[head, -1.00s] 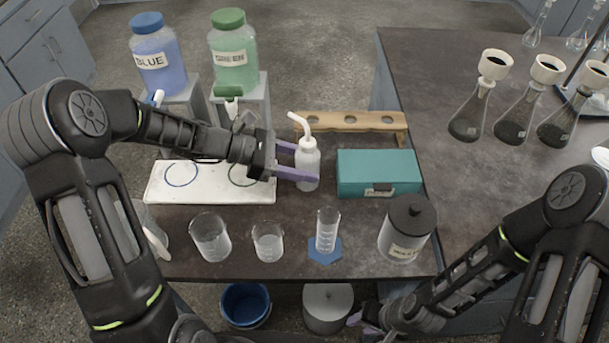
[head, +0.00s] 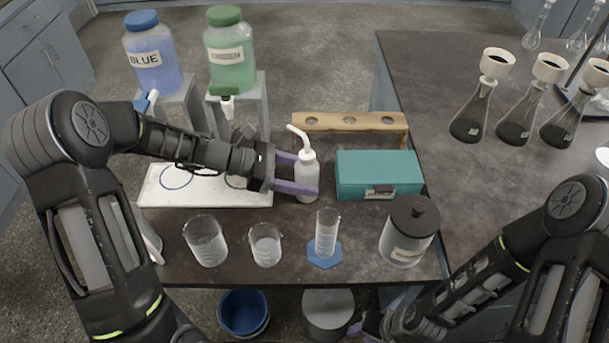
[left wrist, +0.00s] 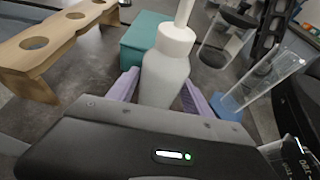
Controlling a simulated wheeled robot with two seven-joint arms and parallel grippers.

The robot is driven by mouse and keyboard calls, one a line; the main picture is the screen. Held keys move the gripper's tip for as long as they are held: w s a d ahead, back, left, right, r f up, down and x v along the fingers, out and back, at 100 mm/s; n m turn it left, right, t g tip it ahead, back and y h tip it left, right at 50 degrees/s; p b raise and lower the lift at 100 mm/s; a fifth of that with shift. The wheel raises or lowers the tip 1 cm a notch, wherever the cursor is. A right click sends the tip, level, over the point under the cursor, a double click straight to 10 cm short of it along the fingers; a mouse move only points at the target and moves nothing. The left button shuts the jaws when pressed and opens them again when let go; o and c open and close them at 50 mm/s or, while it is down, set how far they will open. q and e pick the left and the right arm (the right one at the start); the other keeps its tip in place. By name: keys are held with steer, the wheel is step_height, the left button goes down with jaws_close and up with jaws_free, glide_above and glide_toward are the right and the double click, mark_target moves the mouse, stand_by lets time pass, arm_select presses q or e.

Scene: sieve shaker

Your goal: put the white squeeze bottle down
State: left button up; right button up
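The white squeeze bottle (head: 307,180), with its bent white spout, is upright between the purple fingers of my left gripper (head: 292,173). One finger is on each side of its body, and the gripper is shut on it. The bottle (left wrist: 165,75) also stands between the fingers in the left wrist view, its lower end hidden by the gripper body. Its base is at or just above the dark bench (head: 290,215); I cannot tell whether it touches. My right gripper (head: 368,325) is low at the bench's front edge, partly hidden, and its opening is unclear.
The teal box (head: 378,174) is close right of the bottle, and a wooden rack (head: 350,122) is behind. Two beakers (head: 205,240) (head: 265,245), a measuring cylinder (head: 326,235) and a lidded grey jar (head: 408,230) line the front. A white board (head: 205,190) lies left.

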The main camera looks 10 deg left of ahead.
arm_select(q)
steer(key=shift+o, duration=1.1)
steer(key=shift+r, duration=0.1)
steer(key=shift+a+r, duration=0.2)
steer(key=shift+a, duration=0.2)
steer(key=s+a, duration=0.1)
steer(key=a, duration=0.3)
steer(key=s+a+b, duration=0.1)
steer(key=a, duration=0.4)
steer(key=s+a+r+b, duration=0.1)
steer(key=s+a, duration=0.1)
steer(key=a, duration=0.2)
steer(key=shift+a, duration=0.2)
